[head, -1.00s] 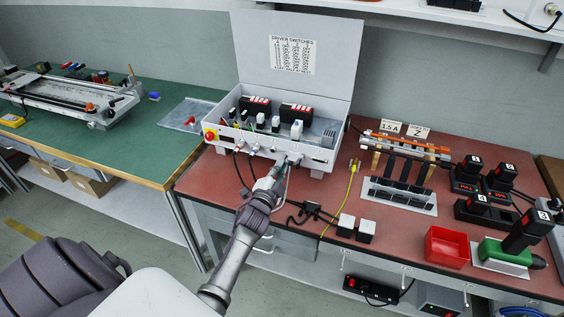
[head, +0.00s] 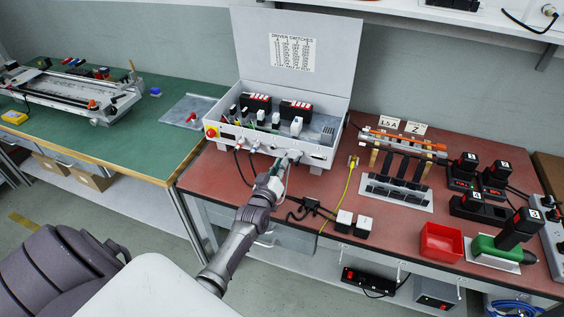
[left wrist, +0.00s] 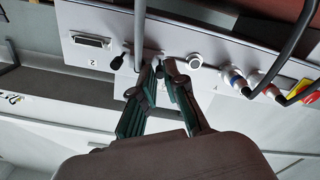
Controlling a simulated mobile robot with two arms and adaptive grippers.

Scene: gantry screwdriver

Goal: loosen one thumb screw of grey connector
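The grey connector (head: 294,155) is on the front panel of the white control box (head: 230,140), partly hidden by my left gripper. In the left wrist view a grey cable (left wrist: 139,28) passes beside the fingertips, and a black thumb screw (left wrist: 117,62) stands to their left. My left gripper (head: 281,168) reaches up to the panel. In the left wrist view its fingertips (left wrist: 162,66) are close together at the panel, just right of the cable. A small pale part shows between them; I cannot tell whether they grip it. My right gripper is not in view.
Other plugs with dark cables (left wrist: 262,82) and a round socket (left wrist: 194,62) lie right of the fingers. A numbered port (left wrist: 91,42) is at left.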

